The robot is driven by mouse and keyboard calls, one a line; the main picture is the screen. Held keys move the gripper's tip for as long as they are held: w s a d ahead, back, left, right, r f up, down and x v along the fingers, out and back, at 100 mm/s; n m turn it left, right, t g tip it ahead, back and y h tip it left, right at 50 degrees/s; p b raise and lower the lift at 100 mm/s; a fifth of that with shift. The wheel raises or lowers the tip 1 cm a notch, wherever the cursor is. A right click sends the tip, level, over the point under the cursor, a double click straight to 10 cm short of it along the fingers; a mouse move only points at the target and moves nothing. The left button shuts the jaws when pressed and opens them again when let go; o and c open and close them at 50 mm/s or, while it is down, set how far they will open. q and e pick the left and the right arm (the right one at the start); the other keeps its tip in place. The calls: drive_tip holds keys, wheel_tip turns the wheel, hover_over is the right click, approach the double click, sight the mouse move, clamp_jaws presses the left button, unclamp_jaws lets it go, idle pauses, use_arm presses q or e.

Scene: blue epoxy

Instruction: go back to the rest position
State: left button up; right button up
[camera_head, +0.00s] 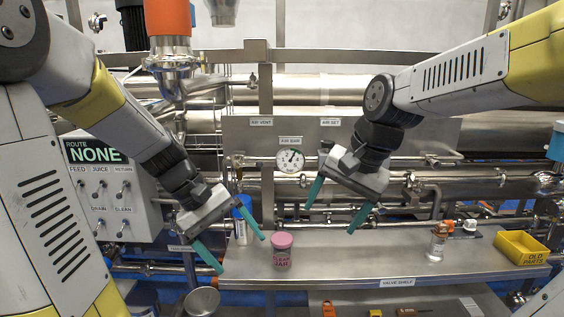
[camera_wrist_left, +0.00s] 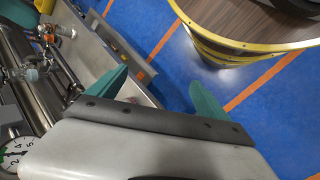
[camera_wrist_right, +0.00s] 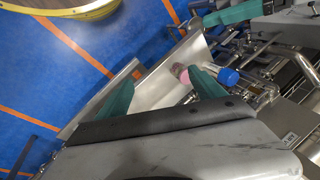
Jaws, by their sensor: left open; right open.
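My left gripper (camera_head: 243,254) is open and empty, with its green fingers apart, above the left end of the steel valve shelf. In the left wrist view its fingers (camera_wrist_left: 150,85) are spread with nothing between them. My right gripper (camera_head: 332,212) is open and empty over the middle of the shelf. In the right wrist view its fingers (camera_wrist_right: 158,92) are also spread apart. A jar with a pink lid (camera_head: 281,251) stands on the shelf just right of my left gripper. It also shows in the right wrist view (camera_wrist_right: 181,73).
The valve shelf (camera_head: 340,264) holds a blue-capped bottle (camera_head: 240,228) behind my left gripper, a small clear bottle (camera_head: 437,243) and a yellow old-parts bin (camera_head: 521,247) at right. A gauge (camera_head: 290,160) and pipes stand behind. A route panel (camera_head: 110,190) is at left.

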use_arm(q)
drive_tip(key=s+a+r+m+t+y, duration=0.4)
drive_tip(key=s+r+m+t, duration=0.1)
drive_tip(key=r, duration=0.4)
drive_tip(key=shift+s+a+m+t, duration=0.15)
drive_tip(key=shift+s+m+t, duration=0.25)
drive_tip(key=shift+s+t, duration=0.4)
use_arm(e)
drive_tip(key=s+d+n+t+h, duration=0.1)
drive_tip(key=s+d+n+t, duration=0.2)
drive_tip(key=s+n, duration=0.2)
drive_tip(key=shift+s+d+r, duration=0.3)
drive_tip(key=shift+s+d, duration=0.1)
drive_tip(key=shift+s, duration=0.85)
use_arm(q)
drive_tip(key=shift+s, duration=0.1)
